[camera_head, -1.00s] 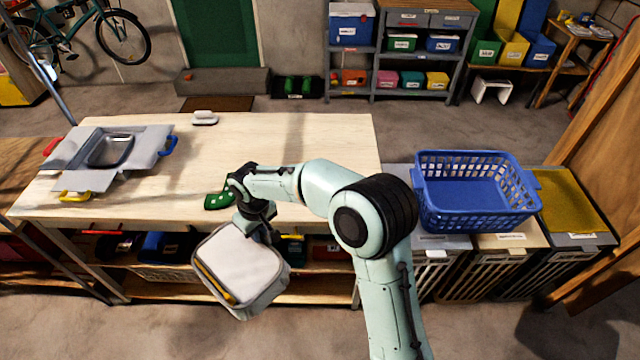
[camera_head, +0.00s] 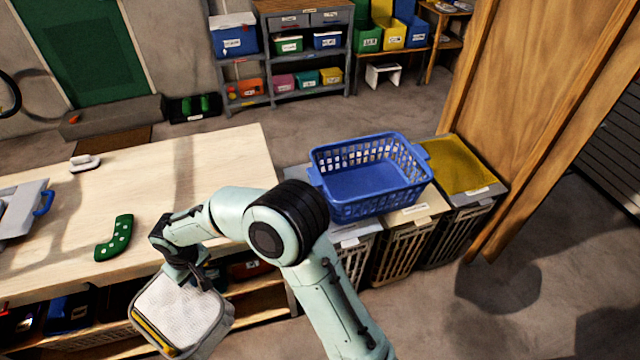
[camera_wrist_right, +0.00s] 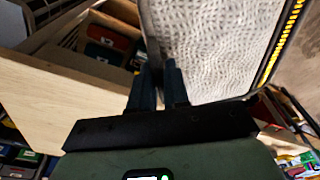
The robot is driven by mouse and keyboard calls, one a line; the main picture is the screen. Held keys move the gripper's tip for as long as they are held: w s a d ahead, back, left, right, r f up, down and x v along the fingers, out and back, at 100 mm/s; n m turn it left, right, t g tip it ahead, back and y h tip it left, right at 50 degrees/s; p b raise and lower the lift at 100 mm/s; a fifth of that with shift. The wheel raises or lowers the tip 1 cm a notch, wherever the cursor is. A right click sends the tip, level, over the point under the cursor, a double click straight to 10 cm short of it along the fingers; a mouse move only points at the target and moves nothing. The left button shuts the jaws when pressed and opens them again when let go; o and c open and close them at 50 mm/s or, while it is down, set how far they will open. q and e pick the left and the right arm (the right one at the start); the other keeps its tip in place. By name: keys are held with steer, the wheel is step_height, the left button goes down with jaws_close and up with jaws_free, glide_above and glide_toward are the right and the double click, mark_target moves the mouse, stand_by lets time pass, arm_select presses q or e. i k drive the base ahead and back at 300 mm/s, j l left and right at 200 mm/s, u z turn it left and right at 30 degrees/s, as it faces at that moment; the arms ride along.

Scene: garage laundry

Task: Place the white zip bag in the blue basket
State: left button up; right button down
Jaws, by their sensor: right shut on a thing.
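The white zip bag (camera_head: 183,308) has a pale textured face, grey sides and a yellow zip strip. It hangs in the air in front of the table's front edge. My right gripper (camera_head: 190,278) is shut on the bag's upper edge. In the right wrist view the bag (camera_wrist_right: 215,45) fills the upper right, and the fingers of the right gripper (camera_wrist_right: 160,85) meet its edge. The blue basket (camera_head: 370,177) stands to the right on top of the bins, and no contents show in it. My left gripper is not in view.
The wooden table (camera_head: 215,165) carries a green dotted piece (camera_head: 115,238), a white handled item (camera_head: 85,163) and a grey item (camera_head: 22,205) at the left. Slatted bins (camera_head: 405,250) support the basket. A yellow-topped bin (camera_head: 455,165) and wooden panel (camera_head: 530,90) stand right. Floor at lower right is clear.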

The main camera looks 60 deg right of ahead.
mark_target(373, 188)
steer(key=k+l, duration=0.2)
steer(key=l, duration=0.15)
steer(key=k+l+z, duration=0.1)
steer(key=l, duration=0.25)
steer(key=k+l, duration=0.25)
steer(key=l, duration=0.15)
steer(key=k+l+z, duration=0.1)
steer(key=l, duration=0.3)
steer(key=k+l, duration=0.25)
steer(key=k+l+z, duration=0.1)
steer(key=l, duration=0.4)
